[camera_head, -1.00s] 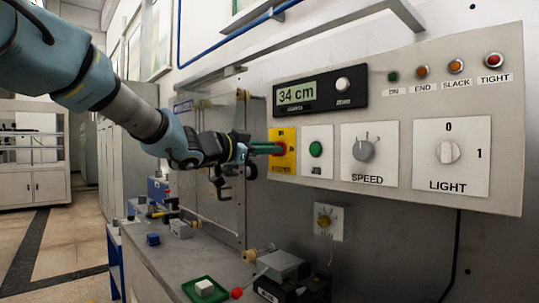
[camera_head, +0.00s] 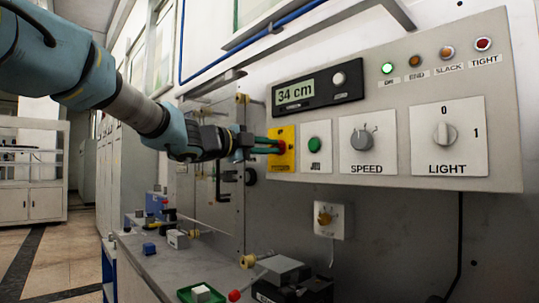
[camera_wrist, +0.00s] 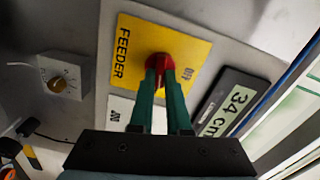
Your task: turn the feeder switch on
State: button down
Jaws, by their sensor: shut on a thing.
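The feeder switch is a red knob (camera_wrist: 165,62) on a yellow plate (camera_wrist: 190,45) marked FEEDER in the wrist view. In the head view the yellow plate (camera_head: 284,162) is at the left end of the grey control panel (camera_head: 375,190). My gripper (camera_head: 276,147) is shut on the red knob, with its green fingers on either side of it in the wrist view (camera_wrist: 162,72). The fingers hide part of the knob, so its exact pointing is hard to tell. The ON lamp (camera_head: 387,68) glows green.
Right of the switch are the green jog button (camera_head: 314,144), the SPEED knob (camera_head: 361,140) and the LIGHT knob (camera_head: 444,135). A display (camera_head: 296,91) above reads 34 cm. Below is a small dial box (camera_head: 329,220); a green tray (camera_head: 185,293) sits on the bench.

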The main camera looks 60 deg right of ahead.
jog(key=shift+f+m+b, duration=0.15)
jog(key=shift+m+b, duration=0.45)
jog(key=shift+m, duration=0.5)
jog(key=c, duration=0.9)
grip_release()
jog(key=b+v, duration=0.2)
jog(key=v, duration=0.9)
jog(key=shift+d, duration=0.1)
